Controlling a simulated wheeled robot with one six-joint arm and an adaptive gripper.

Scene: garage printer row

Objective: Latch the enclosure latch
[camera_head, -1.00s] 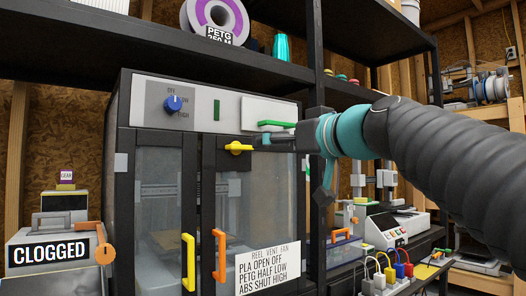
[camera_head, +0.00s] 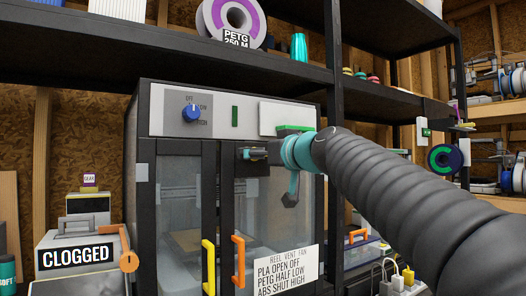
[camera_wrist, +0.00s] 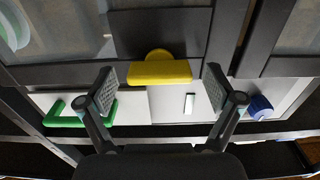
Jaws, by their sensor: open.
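The yellow enclosure latch (camera_wrist: 160,72) is a short bar with a round pivot, lying crosswise in the wrist view on the dark door frame. My gripper (camera_wrist: 160,84) is open, with one finger on each side of the latch and gaps visible between. In the head view, my gripper (camera_head: 256,154) is at the top of the door and hides the latch. The enclosure (camera_head: 160,122) has two glazed doors, which look closed, with a yellow handle (camera_head: 208,268) and an orange handle (camera_head: 239,262). I cannot tell whether the latch is engaged.
A blue knob (camera_head: 191,115) and a green handle (camera_head: 294,129) are on the panel above the doors. A notice (camera_head: 284,270) is on the right door. A shelf (camera_head: 180,60) runs overhead. A "CLOGGED" box (camera_head: 78,256) stands to the left.

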